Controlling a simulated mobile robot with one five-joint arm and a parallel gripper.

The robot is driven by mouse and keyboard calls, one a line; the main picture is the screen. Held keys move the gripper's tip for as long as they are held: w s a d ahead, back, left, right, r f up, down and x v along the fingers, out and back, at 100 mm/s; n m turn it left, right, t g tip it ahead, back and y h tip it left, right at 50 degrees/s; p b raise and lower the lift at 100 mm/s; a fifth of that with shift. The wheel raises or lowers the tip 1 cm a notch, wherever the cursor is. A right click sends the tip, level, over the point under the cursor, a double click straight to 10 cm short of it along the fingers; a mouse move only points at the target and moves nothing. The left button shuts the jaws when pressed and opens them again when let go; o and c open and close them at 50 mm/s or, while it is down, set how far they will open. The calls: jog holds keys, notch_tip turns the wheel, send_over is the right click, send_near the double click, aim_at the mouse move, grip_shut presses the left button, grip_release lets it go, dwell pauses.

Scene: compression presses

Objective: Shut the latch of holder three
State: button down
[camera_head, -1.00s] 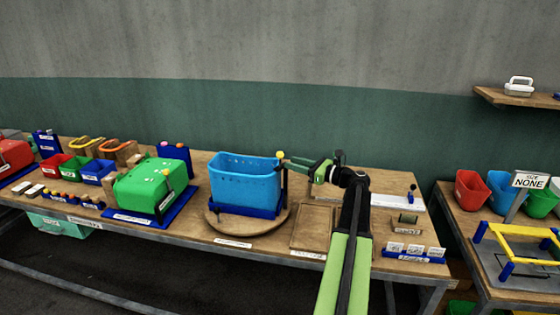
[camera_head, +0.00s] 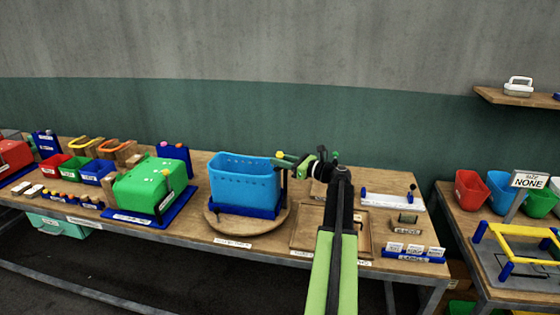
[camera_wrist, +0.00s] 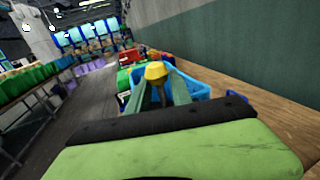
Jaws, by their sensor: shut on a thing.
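A blue bin (camera_head: 240,183) stands upright in a dark blue holder (camera_head: 240,210) on a round wooden turntable (camera_head: 222,222). I cannot read whether this is holder three. A dark latch lever with a yellow knob (camera_head: 279,155) rises at the bin's right side. My gripper (camera_head: 284,160) reaches in from the right and is shut on the yellow knob. In the wrist view the knob (camera_wrist: 155,71) sits between the two green fingers, with the blue bin (camera_wrist: 195,88) behind it. A green bin (camera_head: 150,185) lies overturned in another blue holder (camera_head: 175,212) with a dark lever.
A wooden tray (camera_head: 303,240) lies right of the turntable, partly behind my arm. Small red, green and blue bins (camera_head: 97,171) stand at the left.

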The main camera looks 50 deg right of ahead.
aim_at(277, 155)
jog(key=shift+a+m+h, duration=0.1)
jog(key=shift+m+h, duration=0.2)
jog(key=shift+h, duration=0.2)
jog(key=m+h, duration=0.1)
jog(key=h, duration=0.1)
jog(key=shift+w+a+m+t+h, duration=0.1)
jog(key=shift+w+m+t+h, duration=0.2)
jog(key=shift+m+h, duration=0.1)
jog(key=m+h, duration=0.1)
jog(key=h, duration=0.1)
jog(key=w+m+h, duration=0.1)
jog(key=h, duration=0.1)
jog(key=shift+m, duration=0.3)
jog(key=shift+w+d+m+g+h, duration=0.35)
jog(key=shift+m+g+h, duration=0.7)
jog(key=shift+h, duration=0.55)
jog(key=shift+w+d+m+g+h, duration=0.25)
jog(key=shift+m+g+h, duration=0.5)
jog(key=shift+m+h, duration=0.7)
jog(key=shift+w+d+m+g+h, duration=0.35)
jog(key=shift+m+g+h, duration=0.6)
jog(key=shift+h, duration=0.8)
jog(key=shift+s+d+m+g, duration=0.1)
jog(key=shift+m+g, duration=0.15)
jog(key=c, duration=1.6)
grip_release()
jog(key=shift+o, duration=0.4)
